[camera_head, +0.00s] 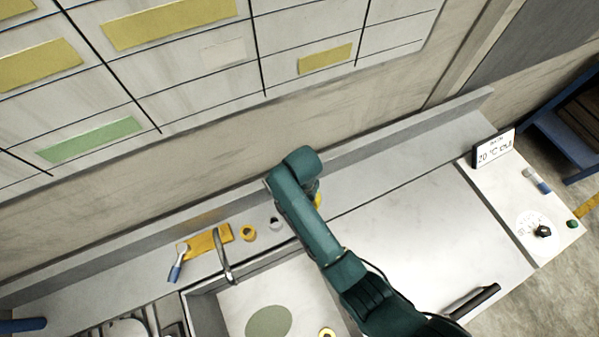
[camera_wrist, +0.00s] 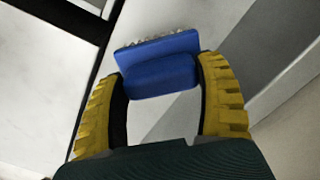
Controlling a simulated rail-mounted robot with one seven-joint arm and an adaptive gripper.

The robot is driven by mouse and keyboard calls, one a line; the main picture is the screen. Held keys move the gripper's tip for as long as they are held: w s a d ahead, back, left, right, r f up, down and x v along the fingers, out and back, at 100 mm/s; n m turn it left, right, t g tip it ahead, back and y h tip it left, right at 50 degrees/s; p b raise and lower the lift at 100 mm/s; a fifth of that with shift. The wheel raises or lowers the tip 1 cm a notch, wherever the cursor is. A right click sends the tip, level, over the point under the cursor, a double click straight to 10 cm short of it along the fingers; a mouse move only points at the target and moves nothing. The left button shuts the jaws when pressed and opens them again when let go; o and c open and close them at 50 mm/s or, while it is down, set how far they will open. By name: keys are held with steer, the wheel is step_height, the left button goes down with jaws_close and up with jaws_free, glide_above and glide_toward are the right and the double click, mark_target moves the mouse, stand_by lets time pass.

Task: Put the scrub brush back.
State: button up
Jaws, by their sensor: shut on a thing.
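The scrub brush (camera_wrist: 160,70) is a blue block with pale bristles along its far edge in the wrist view. My gripper (camera_wrist: 162,80), with ribbed yellow fingers, is shut on it, one fingertip at each end.
The sink (camera_head: 204,310) with a curved faucet (camera_head: 222,262) lies left of my arm. A yellow mat (camera_head: 205,243), a blue-handled item (camera_head: 176,272), a yellow ring (camera_head: 248,233) and a small grey cup (camera_head: 276,224) stand behind it.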

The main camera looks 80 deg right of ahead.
steer(key=shift+f, duration=1.95)
steer(key=shift+f, duration=0.2)
steer(key=o, duration=1.2)
step_height(320, 180, up, 12)
steer(key=shift+r, duration=0.25)
